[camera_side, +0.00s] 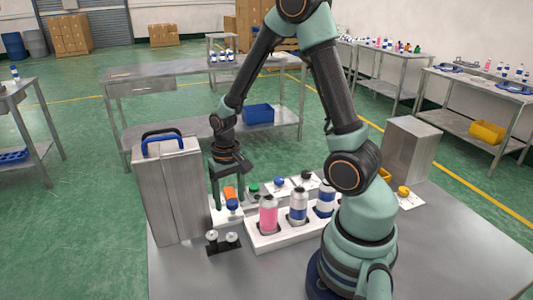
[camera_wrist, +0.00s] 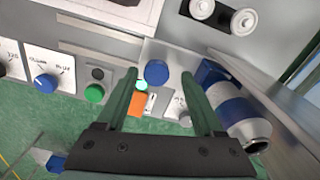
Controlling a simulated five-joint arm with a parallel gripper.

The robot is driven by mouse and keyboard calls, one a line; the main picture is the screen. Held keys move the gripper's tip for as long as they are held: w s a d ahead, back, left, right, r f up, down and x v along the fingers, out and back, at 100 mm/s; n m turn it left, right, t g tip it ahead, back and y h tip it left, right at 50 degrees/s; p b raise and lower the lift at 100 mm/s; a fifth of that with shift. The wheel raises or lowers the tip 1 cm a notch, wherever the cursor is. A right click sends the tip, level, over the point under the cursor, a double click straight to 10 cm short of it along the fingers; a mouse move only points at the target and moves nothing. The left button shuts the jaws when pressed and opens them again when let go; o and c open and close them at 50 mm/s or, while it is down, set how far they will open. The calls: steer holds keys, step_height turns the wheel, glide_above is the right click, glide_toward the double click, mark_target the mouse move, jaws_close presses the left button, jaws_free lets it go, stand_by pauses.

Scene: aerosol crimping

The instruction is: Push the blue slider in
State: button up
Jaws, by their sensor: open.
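The blue slider looks to be the round blue knob (camera_wrist: 156,72) on a grey-white plate in the wrist view. It also shows in the side view as a blue cap (camera_side: 232,204) low beside the metal cabinet. My gripper (camera_side: 226,192) points down over this spot. In the wrist view my gripper's (camera_wrist: 158,80) fingers are apart, with the knob framed between their tips and nothing held. I cannot tell whether a finger touches it. An orange block (camera_wrist: 138,103) lies between the fingers, nearer the palm.
The metal cabinet (camera_side: 170,195) with a blue handle stands left of my gripper. A blue-and-white can (camera_wrist: 235,108) is at the right in the wrist view. A green button (camera_wrist: 95,93) and a blue dial (camera_wrist: 45,86) are left. A white rack (camera_side: 285,236) holds bottles.

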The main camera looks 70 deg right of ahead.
step_height(320, 180, up, 12)
stand_by(0.5)
steer(key=s+a+r+n+t, duration=0.4)
steer(key=a+r+n+t, duration=0.1)
steer(key=a+r, duration=0.3)
steer(key=shift+s+a+r+n+t, duration=0.15)
steer(key=shift+n+t, duration=0.15)
steer(key=shift+n, duration=0.4)
